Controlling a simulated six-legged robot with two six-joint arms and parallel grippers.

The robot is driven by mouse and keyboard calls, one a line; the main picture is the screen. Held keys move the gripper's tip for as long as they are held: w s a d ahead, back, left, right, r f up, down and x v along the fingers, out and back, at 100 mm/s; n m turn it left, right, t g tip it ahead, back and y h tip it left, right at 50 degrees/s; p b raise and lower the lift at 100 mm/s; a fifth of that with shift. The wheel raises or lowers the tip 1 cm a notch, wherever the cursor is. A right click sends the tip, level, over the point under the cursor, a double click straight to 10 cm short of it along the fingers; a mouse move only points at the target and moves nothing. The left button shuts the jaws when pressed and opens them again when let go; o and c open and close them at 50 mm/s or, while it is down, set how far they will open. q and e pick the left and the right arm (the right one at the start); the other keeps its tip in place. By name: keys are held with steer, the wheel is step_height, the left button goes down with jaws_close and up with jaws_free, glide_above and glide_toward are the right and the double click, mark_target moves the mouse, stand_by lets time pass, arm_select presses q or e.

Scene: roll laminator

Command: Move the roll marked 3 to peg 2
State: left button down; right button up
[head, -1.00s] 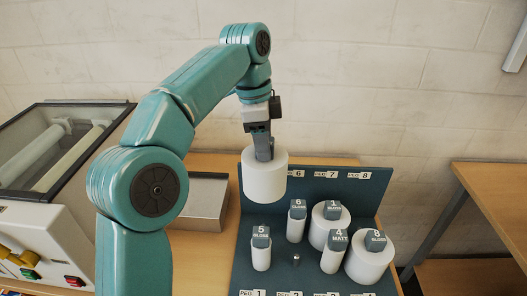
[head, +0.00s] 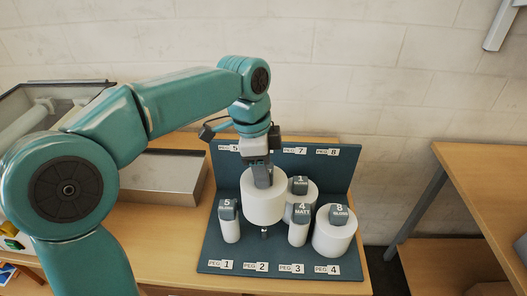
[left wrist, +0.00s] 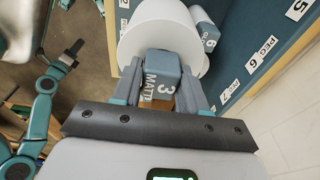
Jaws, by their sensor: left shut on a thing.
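My left gripper (head: 263,180) is shut on the top tab of a wide white roll (head: 264,200). The left wrist view shows this tab (left wrist: 160,78) between the fingers (left wrist: 158,95), marked 3 MATT. The roll hangs upright over the dark blue rack (head: 213,258). The metal peg 2 (head: 264,232) stands empty just below the roll's lower edge, in line behind the PEG 2 label (head: 257,267). I cannot tell the exact gap between roll and peg.
Roll 5 (head: 230,229) stands left of peg 2, and roll 4 (head: 298,231) stands close on its right. Roll 8 (head: 335,235) is further right. Roll 1 (head: 311,196) stands behind, partly hidden. A grey tray (head: 158,178) lies left of the rack.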

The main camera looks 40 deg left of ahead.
mark_target(263, 191)
arm_select(q)
steer(key=f, duration=0.1)
steer(key=f+b, duration=0.1)
steer(key=f, duration=0.1)
steer(key=f+b, duration=0.1)
steer(key=f, duration=0.1)
steer(key=shift+s+d+f, duration=0.15)
steer(key=shift+s+d, duration=0.15)
steer(key=shift+a+f+b, duration=0.15)
steer(key=shift+f+b, duration=0.45)
steer(key=shift+b, duration=0.05)
step_height(263, 191, down, 5)
steer(key=b, duration=0.4)
steer(key=shift+r, duration=0.1)
steer(key=shift+b, duration=0.3)
steer(key=shift+f, duration=0.4)
steer(key=c, duration=0.5)
jaws_free()
